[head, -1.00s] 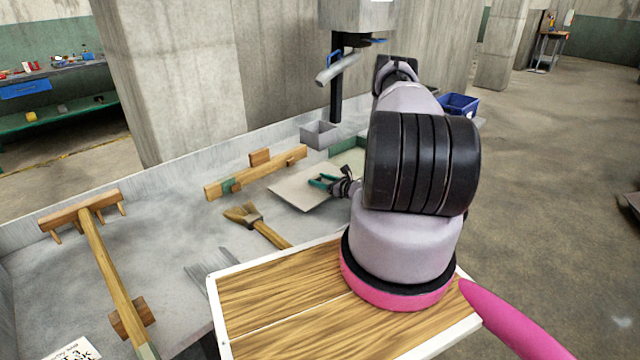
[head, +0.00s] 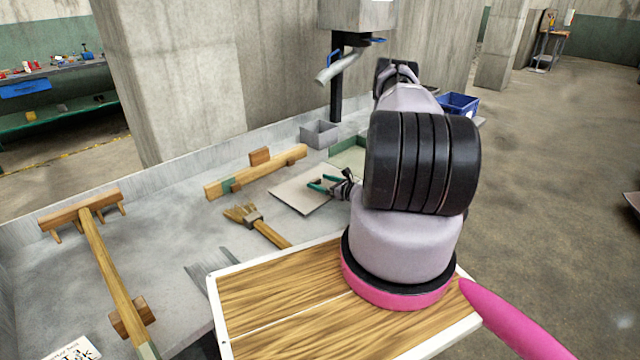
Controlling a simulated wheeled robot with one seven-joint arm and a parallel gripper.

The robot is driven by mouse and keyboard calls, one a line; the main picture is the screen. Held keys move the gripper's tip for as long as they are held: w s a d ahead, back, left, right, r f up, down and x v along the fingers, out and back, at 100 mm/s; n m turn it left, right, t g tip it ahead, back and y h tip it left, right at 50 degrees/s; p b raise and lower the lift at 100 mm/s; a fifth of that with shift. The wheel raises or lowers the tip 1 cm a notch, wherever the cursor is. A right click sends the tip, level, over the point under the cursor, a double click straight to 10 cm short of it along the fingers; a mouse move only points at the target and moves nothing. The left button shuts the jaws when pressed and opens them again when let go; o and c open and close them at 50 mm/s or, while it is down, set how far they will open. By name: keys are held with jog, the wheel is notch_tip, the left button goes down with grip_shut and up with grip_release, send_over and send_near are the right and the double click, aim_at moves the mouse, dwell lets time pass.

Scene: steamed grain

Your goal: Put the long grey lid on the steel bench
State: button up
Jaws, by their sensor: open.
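The steel bench (head: 180,207) is a wide grey surface with a raised rim, reaching from the left to the back. My gripper (head: 318,184) has teal fingers. It is open, over or beside a flat pale grey plate (head: 290,194) on the bench. I cannot tell whether they touch. My arm hides what lies to the right of the gripper. No piece is clearly the long grey lid; the plate is a pale, flat candidate, partly covered by the gripper.
A wooden brush (head: 262,228), a long wooden bar (head: 255,173) and a wooden rake-like tool (head: 100,255) lie on the bench. A small open grey box (head: 320,135) stands behind the plate, near a dark post (head: 336,95). A blue crate (head: 458,103) is beyond my arm.

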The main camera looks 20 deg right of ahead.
jog(key=v, duration=1.1)
jog(key=shift+s, duration=0.15)
jog(key=w+a+r+n+g+y, duration=0.2)
jog(key=a+r+n+g+y, duration=0.3)
jog(key=r, duration=0.7)
jog(key=w+a+r+n+g+y, duration=0.15)
jog(key=a+r+n, duration=0.5)
jog(key=r, duration=0.65)
jog(key=s+a+r+n+g+h, duration=0.1)
jog(key=s+a+r+n+g, duration=0.3)
jog(key=r, duration=0.3)
jog(key=s+a+r+n+g+h, duration=0.2)
jog(key=s+a+r+n, duration=0.3)
jog(key=r, duration=0.3)
jog(key=s+a+r+n+t+h, duration=0.2)
jog(key=s+r+n+t+h, duration=0.2)
jog(key=s+r, duration=1)
jog(key=s+n+h, duration=0.3)
jog(key=s, duration=0.1)
jog(key=shift+s+a+r+h, duration=0.3)
jog(key=shift+s+r+h, duration=0.05)
jog(key=shift+s+t, duration=0.1)
jog(key=shift+t, duration=0.15)
